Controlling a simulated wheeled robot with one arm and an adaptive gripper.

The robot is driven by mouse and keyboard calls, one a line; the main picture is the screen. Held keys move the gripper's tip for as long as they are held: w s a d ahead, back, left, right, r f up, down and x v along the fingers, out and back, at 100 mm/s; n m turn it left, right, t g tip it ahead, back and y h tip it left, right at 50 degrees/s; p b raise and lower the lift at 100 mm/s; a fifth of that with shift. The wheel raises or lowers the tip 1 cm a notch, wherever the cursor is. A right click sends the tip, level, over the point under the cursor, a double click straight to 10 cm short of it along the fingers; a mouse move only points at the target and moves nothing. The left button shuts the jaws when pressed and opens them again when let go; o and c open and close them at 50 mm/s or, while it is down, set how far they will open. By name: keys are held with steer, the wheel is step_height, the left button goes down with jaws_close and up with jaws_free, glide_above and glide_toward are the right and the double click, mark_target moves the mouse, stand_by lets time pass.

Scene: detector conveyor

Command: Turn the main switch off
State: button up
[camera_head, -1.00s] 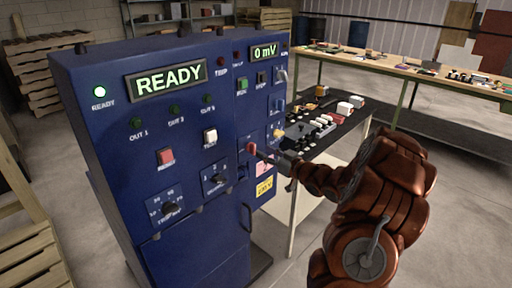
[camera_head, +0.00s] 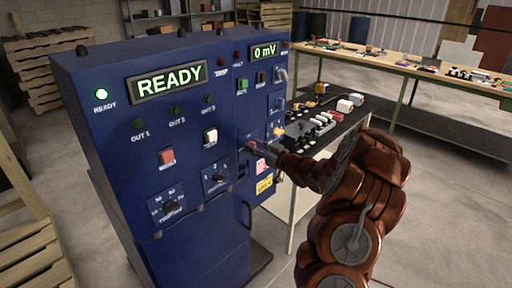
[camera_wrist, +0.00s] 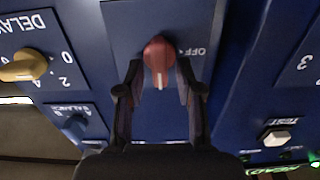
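The main switch (camera_wrist: 160,52) is a red rotary knob with a white pointer line on the blue cabinet's panel. In the wrist view its line points down the picture, and the OFF label (camera_wrist: 192,51) lies to the knob's right. My gripper (camera_wrist: 159,72) is open, with one dark finger on each side of the knob's lower part. Small gaps seem to show between fingers and knob; I cannot tell whether they touch. In the head view my gripper (camera_head: 257,147) is at the panel and largely hides the switch.
In the wrist view a yellow DELAY knob (camera_wrist: 24,66) and a blue BALANCE knob (camera_wrist: 76,125) sit to the left, and a white TEST button (camera_wrist: 277,137) to the right. The READY display (camera_head: 167,81) is lit. A cluttered bench (camera_head: 350,121) stands beside the cabinet.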

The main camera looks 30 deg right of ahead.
jaws_close()
steer(key=shift+f+n+b, duration=0.15)
steer(key=shift+n+b, duration=0.15)
steer(key=shift+b, duration=0.4)
steer(key=shift+s+a+f+n+b, duration=0.1)
steer(key=shift+a+f+n+b, duration=0.1)
steer(key=shift+n+b, duration=3.45)
steer(key=shift+a+f+n+b, duration=0.15)
steer(key=shift+n+b, duration=2)
steer(key=shift+b, duration=2.95)
steer(key=shift+s+a+f+n+b, duration=0.1)
steer(key=shift+a+n+b, duration=0.15)
steer(key=shift+n+b, duration=3.4)
steer(key=shift+r+m+b, duration=0.1)
steer(key=shift+m+b, duration=0.55)
steer(key=shift+b, duration=0.1)
